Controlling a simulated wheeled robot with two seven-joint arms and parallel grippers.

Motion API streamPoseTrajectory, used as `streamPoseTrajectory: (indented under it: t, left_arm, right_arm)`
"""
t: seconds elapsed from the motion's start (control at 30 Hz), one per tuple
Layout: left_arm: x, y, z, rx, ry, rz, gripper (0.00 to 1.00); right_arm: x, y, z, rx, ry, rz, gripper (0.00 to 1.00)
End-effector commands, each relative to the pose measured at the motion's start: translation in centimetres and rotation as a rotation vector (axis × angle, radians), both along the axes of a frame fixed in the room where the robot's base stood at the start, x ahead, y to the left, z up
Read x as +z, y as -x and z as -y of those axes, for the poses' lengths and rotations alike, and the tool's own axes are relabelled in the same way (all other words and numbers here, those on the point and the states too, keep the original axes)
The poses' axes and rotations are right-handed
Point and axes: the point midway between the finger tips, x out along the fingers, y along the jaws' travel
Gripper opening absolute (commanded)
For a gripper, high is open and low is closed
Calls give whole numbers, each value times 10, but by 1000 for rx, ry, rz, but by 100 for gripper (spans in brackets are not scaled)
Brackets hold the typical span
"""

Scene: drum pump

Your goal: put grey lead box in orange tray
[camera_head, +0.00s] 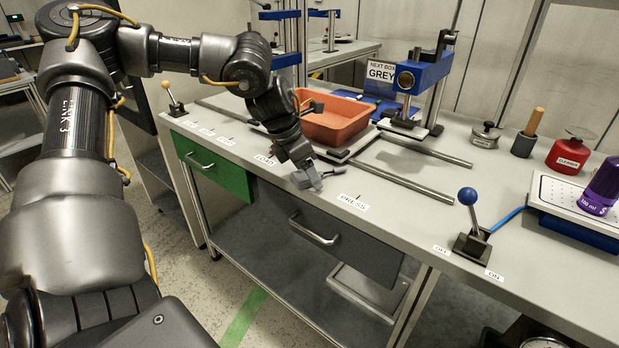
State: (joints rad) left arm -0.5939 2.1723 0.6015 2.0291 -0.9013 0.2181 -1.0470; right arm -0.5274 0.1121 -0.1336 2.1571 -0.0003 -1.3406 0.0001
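The orange tray (343,125) sits on a low carriage on the workbench, left of the blue press. A small dark grey shape shows at its left inner side, partly behind my arm; I cannot tell whether it is the grey lead box. No other grey lead box is clearly visible. My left gripper (315,178) points down at the bench's front edge, between the LOAD and PRESS labels, in front of the tray and apart from it. Its fingers are too small to tell whether they are open or hold something. My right gripper is not in view.
A blue press (424,75) stands behind two metal rails (415,178). A blue-knobbed lever (468,197), a red cleaner can (569,156) and a purple bottle (602,187) stand to the right. A green drawer (215,168) is at left.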

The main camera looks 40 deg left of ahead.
Motion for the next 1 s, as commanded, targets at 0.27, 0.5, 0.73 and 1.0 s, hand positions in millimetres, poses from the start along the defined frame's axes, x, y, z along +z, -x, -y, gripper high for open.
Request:
streamPoseTrajectory:
  t: [0.27,0.5,0.73,1.0]
  left_arm:
    - [0,0,0,0,0,1,60]
    - [0,0,0,0,0,0,28]
    - [0,0,0,0,0,1,16]
    - [13,-1,0,0,0,2,16]
  right_arm:
    - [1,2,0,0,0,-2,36]
    - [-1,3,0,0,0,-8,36]
    - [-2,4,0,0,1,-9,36]
    - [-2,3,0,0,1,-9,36]
